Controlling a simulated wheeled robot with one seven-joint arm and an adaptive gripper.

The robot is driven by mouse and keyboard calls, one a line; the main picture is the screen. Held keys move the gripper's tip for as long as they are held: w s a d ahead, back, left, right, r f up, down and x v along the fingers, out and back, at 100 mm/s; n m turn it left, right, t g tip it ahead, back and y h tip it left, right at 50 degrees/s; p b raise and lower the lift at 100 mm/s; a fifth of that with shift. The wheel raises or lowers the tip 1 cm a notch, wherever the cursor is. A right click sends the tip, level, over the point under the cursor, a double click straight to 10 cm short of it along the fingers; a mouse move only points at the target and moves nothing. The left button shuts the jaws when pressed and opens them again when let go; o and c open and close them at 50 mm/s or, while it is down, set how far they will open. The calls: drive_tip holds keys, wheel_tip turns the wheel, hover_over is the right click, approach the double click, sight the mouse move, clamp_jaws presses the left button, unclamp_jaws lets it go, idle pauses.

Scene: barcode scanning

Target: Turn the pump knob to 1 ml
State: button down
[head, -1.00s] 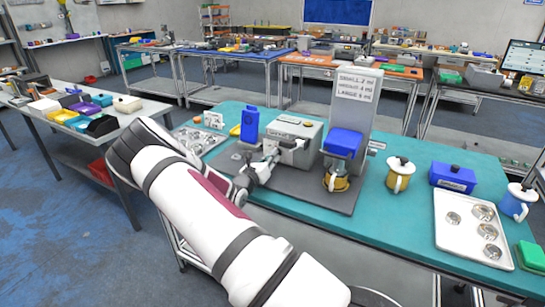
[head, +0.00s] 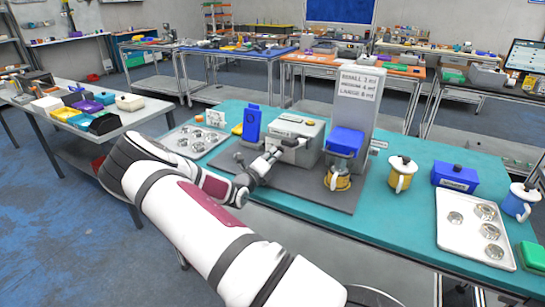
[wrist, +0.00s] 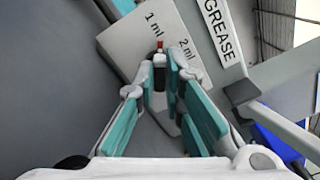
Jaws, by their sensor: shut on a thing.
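The pump is a grey box (head: 309,156) on a dark base plate on the teal table. The dark pump knob (wrist: 159,58) has a red-tipped pointer, which points up in the picture between the "1 ml" and "2 ml" marks. My gripper (wrist: 160,84) has its teal-padded fingers closed around the knob. In the head view, my gripper (head: 275,154) is at the pump's front face, and the knob is hidden there.
A blue block (head: 251,124) stands left of the pump.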

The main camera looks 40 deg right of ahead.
drive_tip(key=shift+f, duration=0.1)
idle(0.4)
drive_tip(key=c, duration=1.7)
unclamp_jaws()
drive_tip(key=shift+a, duration=0.1)
drive_tip(key=v, duration=1.2)
